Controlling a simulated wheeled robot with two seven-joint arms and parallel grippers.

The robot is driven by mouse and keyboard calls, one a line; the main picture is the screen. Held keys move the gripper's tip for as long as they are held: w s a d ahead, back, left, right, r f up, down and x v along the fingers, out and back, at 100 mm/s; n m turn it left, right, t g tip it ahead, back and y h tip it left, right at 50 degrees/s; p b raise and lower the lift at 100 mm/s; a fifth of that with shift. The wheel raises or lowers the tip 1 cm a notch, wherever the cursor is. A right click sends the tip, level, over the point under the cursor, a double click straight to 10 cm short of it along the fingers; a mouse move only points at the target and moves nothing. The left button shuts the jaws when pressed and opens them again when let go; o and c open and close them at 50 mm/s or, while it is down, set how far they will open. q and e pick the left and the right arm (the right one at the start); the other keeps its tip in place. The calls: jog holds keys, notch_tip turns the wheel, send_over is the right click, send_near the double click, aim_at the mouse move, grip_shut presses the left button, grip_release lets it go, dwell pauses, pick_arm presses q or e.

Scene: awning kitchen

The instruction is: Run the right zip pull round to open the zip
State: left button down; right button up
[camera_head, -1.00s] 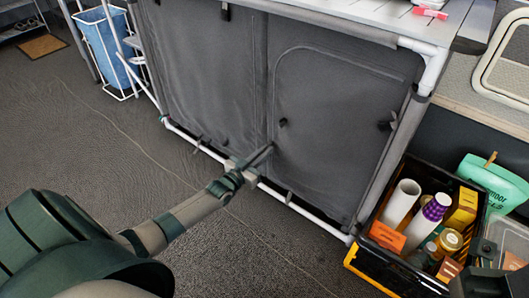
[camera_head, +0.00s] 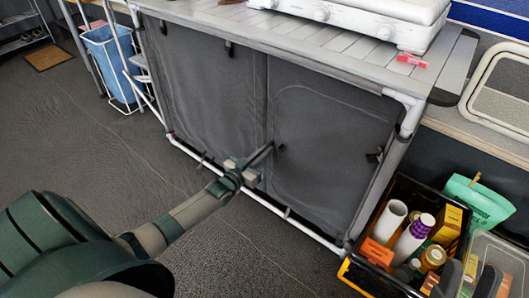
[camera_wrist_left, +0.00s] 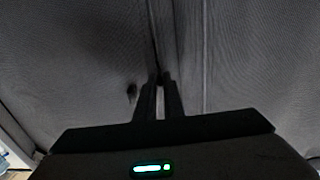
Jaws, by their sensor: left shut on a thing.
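The grey fabric cabinet front (camera_head: 325,160) has two panels. The right one is outlined by an arched zip line and looks closed. My left gripper (camera_head: 270,148) reaches the lower part of the seam between the panels. Its fingers (camera_wrist_left: 161,92) are close together at the seam in the left wrist view, shut on the small dark zip pull (camera_wrist_left: 163,76), which they mostly hide. A dark tab (camera_head: 279,147) shows just right of the fingertips.
A black crate (camera_head: 357,258) with bottles and packets stands right of the cabinet. A white stove (camera_head: 350,18) and a red item (camera_head: 412,60) are on the top. A white tube (camera_head: 262,200) runs along the cabinet's foot. The floor (camera_head: 100,160) at left is clear.

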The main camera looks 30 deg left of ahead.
jog(key=w+a+f+g+h+p, duration=0.25)
jog(key=f+g, duration=0.25)
jog(key=f, duration=0.3)
jog(key=w+a+f+g+h+p, duration=0.1)
jog(key=f+g+p, duration=0.2)
jog(key=f+g, duration=0.3)
jog(key=s+d+f+g+h+p, duration=0.1)
jog(key=s+d+f+g+p, duration=0.2)
jog(key=f, duration=0.4)
jog(key=s+d+f+g+h+p, duration=0.2)
jog(key=s+f+g, duration=0.1)
jog(key=f+g, duration=0.35)
jog(key=s+d+f+m+g+h+p, duration=0.1)
jog(key=s+d+g+h+p, duration=0.35)
jog(key=d, duration=0.45)
notch_tip(320, 180, down, 19)
jog(key=s+t+y+p, duration=0.1)
jog(key=y+p, duration=0.1)
jog(key=p, duration=0.7)
jog(key=shift+s, duration=0.3)
